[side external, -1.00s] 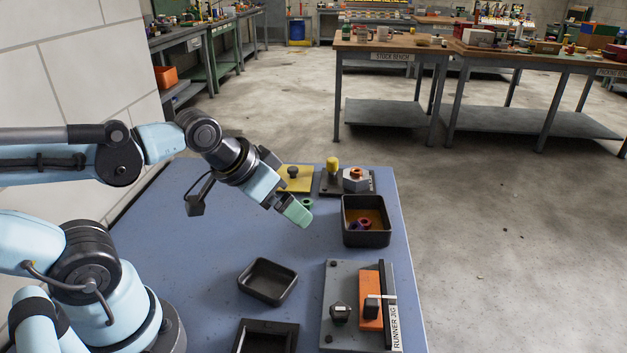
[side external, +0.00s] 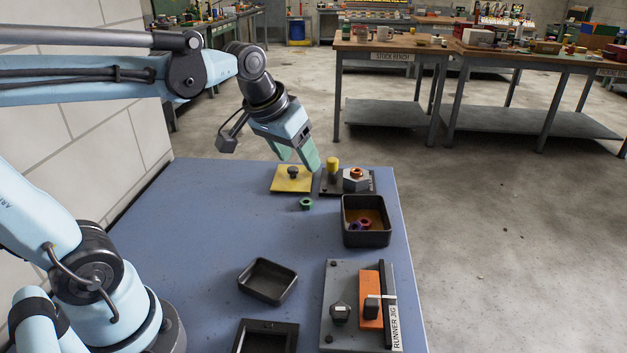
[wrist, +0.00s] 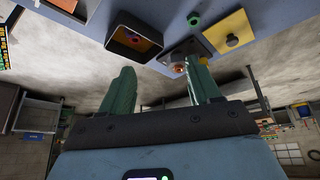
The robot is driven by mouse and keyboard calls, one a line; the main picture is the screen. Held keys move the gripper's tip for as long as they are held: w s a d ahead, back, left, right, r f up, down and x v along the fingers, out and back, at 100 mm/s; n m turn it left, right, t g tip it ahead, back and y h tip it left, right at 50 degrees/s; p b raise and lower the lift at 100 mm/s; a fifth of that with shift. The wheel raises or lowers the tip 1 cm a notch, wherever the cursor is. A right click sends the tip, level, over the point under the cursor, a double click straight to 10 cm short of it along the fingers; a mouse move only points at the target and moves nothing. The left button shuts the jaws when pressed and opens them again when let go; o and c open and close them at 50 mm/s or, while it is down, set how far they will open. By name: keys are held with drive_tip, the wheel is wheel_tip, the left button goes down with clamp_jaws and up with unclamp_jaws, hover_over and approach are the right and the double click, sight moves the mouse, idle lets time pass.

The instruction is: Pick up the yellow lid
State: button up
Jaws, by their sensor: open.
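The yellow lid (side external: 291,181) is a flat square plate with a dark round knob (side external: 293,172) on top. It lies at the far end of the blue table. In the wrist view the yellow lid (wrist: 229,32) shows at the upper right, with its knob facing the camera. My gripper (side external: 299,165) has green fingers and is open and empty. In the side view it hangs tilted above the lid area, and its fingertips appear just above the lid and toward its right. In the wrist view the gripper (wrist: 158,85) has its fingers spread, with the lid outside them.
A dark fixture (side external: 328,188) with a yellow peg and a grey hex block (side external: 356,180) stands right beside the lid. A green nut (side external: 306,204) lies in front. An empty tray (side external: 267,281) and the runner jig (side external: 340,280) are nearer.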

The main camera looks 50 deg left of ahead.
drive_tip(key=w+a+r+n+g, duration=0.1)
drive_tip(key=w+a+r+n, duration=0.1)
drive_tip(key=w+a, duration=0.35)
drive_tip(key=n+g, duration=0.4)
drive_tip(key=n, duration=0.1)
hover_over(293, 168)
wheel_tip(293, 168, down, 8)
drive_tip(key=shift+h, duration=0.3)
wheel_tip(293, 168, down, 12)
drive_tip(key=shift+r, duration=0.25)
clamp_jaws()
